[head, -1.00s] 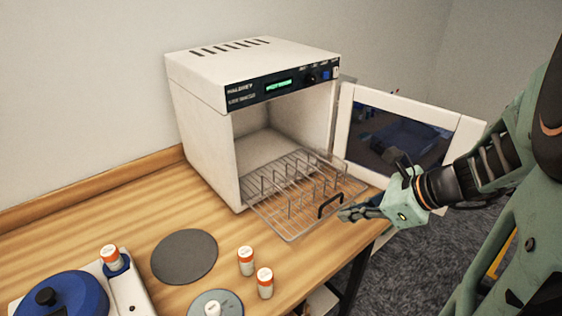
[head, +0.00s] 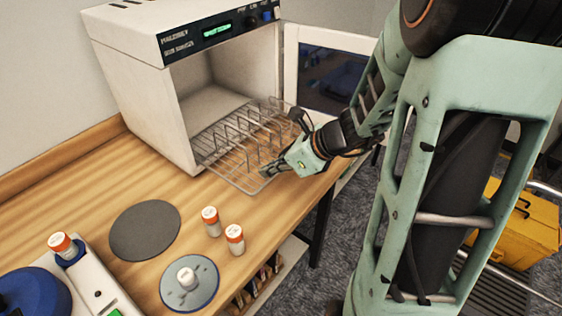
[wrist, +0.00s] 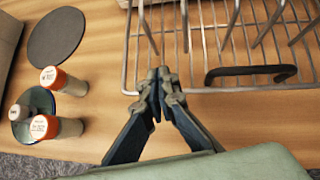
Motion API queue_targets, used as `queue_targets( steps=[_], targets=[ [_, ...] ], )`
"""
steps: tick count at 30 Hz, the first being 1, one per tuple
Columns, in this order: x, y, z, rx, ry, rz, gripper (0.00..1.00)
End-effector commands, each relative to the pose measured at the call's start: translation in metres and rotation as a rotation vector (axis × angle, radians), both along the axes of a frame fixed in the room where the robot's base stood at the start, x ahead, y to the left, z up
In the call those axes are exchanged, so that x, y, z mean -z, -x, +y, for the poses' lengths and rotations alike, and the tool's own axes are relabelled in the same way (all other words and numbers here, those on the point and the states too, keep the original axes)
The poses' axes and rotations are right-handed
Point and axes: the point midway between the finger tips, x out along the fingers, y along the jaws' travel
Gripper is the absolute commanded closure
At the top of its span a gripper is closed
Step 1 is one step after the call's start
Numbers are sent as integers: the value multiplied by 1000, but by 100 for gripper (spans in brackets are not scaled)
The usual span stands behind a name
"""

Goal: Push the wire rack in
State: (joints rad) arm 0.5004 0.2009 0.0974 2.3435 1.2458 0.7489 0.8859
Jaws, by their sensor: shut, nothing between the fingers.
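The wire rack (head: 222,172) sticks out of the open front of the white oven-like cabinet (head: 150,105), with its front part over the wooden bench. The rack also shows in the wrist view (wrist: 200,55), with upright wire dividers and a black handle (wrist: 250,73) on its front edge. My gripper (head: 266,172) is at the rack's front edge. In the wrist view its fingertips (wrist: 158,75) are shut together, empty, close to the front rail and left of the handle. I cannot tell whether they touch the rail. My gripper hides the handle in the head view.
The cabinet door (head: 325,75) stands open to the right. Orange-capped vials (head: 211,221) stand on the bench, near a dark round pad (head: 145,230) and a grey-blue disc (head: 190,283). A blue-lidded device (head: 35,295) is at lower left. A yellow case (head: 515,225) is at right.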

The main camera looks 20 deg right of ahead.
Motion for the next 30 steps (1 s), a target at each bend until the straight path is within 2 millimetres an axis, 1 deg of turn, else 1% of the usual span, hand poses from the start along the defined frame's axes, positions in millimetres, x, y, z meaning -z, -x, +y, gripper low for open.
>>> queue_targets(
  steps=[2,7,20,23,26,29,30],
  targets=[
    [-3,-9,10,-6,0,-3,100],
    [-2,-18,19,-1,0,-2,100],
    [-2,-21,22,-1,1,-3,100],
    [-2,-24,25,-3,1,-3,100],
    [-2,-33,32,-5,0,-3,100],
    [-3,-49,44,-5,0,-3,100],
    [-3,-57,50,-7,0,-4,100]
  ],
)
